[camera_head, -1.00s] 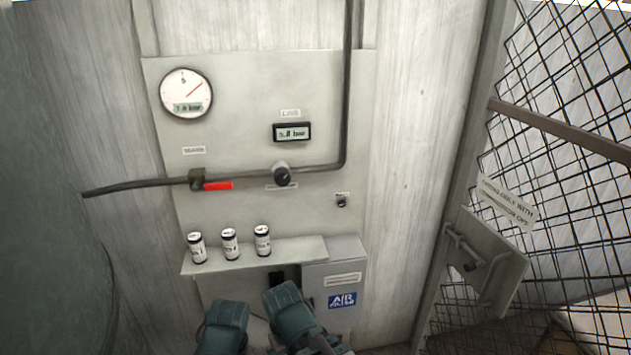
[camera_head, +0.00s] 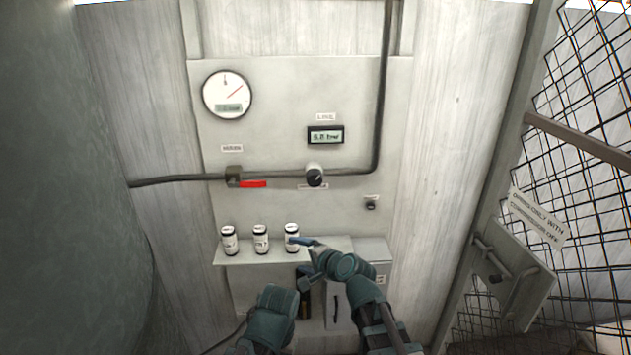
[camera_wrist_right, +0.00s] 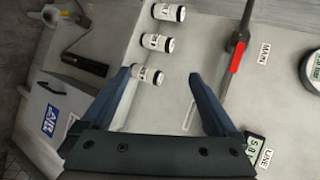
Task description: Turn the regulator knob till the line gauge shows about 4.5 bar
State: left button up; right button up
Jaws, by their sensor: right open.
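The black regulator knob (camera_head: 316,176) sits on the wall panel under the line gauge (camera_head: 325,136), a small digital display. The display starts with 5; its last digit is too blurred to be sure of. The display also shows at the lower right of the right wrist view (camera_wrist_right: 256,146). My right gripper (camera_head: 298,241) is open in front of the shelf, below the knob and apart from it. Its two fingers (camera_wrist_right: 165,82) spread wide in the right wrist view, with nothing held between them. The knob is not visible there.
Several labelled canisters stand on the shelf (camera_head: 284,258), the rightmost canister (camera_head: 292,238) close to my right fingertips. A red valve handle (camera_head: 253,184) is on the pipe. A round dial (camera_head: 227,95) hangs above. A mesh gate (camera_head: 585,100) stands at right.

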jog(key=w+d+r+m+t+h, duration=0.2)
jog(key=w+r+m+t+h, duration=0.1)
jog(key=m, duration=0.8)
jog(key=w+d+r+m+t+h, duration=0.3)
jog(key=w+r+m+t+h, duration=0.1)
jog(key=m, duration=0.8)
notch_tip(320, 180, up, 3)
jog(key=shift+w+d+f+t, duration=0.15)
jog(key=shift+w+t, duration=0.15)
jog(key=shift+w, duration=0.4)
